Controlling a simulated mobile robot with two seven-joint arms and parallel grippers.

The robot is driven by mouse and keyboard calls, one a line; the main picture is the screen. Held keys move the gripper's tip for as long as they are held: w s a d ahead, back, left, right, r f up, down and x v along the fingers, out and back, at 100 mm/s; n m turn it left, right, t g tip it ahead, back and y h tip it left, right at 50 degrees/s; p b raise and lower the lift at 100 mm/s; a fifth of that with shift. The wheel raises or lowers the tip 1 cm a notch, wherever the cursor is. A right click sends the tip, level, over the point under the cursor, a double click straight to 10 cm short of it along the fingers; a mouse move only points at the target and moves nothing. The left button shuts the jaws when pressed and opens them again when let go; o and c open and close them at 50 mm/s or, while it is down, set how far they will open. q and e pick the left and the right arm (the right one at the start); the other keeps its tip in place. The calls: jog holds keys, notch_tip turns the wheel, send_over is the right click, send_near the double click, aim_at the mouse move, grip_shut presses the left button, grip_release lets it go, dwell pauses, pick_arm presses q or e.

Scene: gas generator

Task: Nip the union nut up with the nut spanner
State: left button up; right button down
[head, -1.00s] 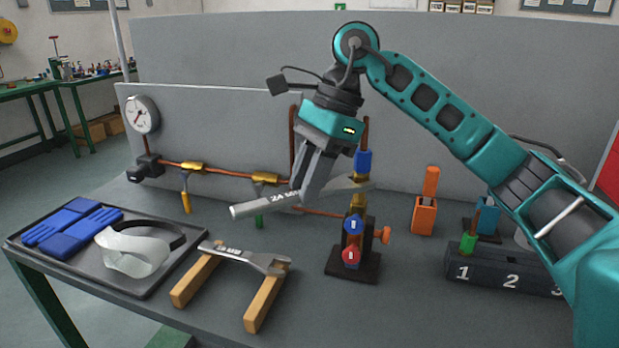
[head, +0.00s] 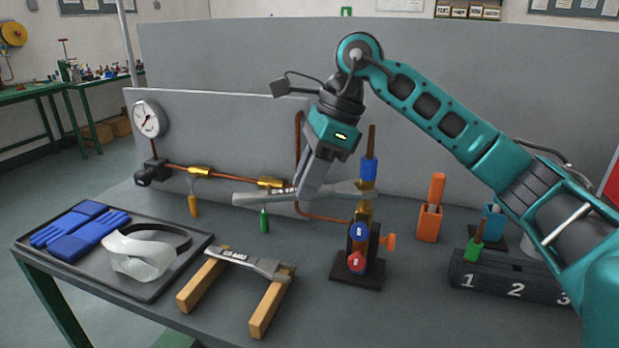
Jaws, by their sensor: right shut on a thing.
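My right gripper (head: 306,195) is shut on a grey spanner (head: 342,190) and holds it nearly level above the bench. The spanner's plain handle end points left. Its jaw end lies at the brass union nut (head: 365,208) on the upright copper pipe, below a blue sleeve (head: 368,168). I cannot tell how fully the jaw sits around the nut. A second spanner (head: 250,262) rests across two wooden blocks at the front. My left gripper is out of view.
Below the nut stands a valve block with blue and red caps (head: 357,262) on a dark base. A black tray (head: 150,292) with blue gloves and goggles is at left. An orange holder (head: 429,222) and a numbered rack (head: 515,283) stand at right. A grey panel is behind.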

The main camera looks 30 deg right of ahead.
jog(key=shift+w+d+m+t, duration=0.2)
jog(key=shift+w+m, duration=0.25)
jog(key=shift+m, duration=0.1)
jog(key=shift+w+d+m+t, duration=0.2)
jog(key=shift+w+m, duration=0.2)
jog(key=shift+m, duration=0.15)
jog(key=shift+a+r+p, duration=0.1)
jog(key=shift+a+p, duration=0.05)
jog(key=shift+p, duration=0.2)
jog(key=shift+n, duration=0.4)
jog(key=w+a, duration=0.1)
jog(key=w+a+p, duration=0.1)
jog(key=a, duration=0.1)
jog(key=a+p, duration=0.1)
jog(key=shift+w+a, duration=0.25)
jog(key=shift+w, duration=0.15)
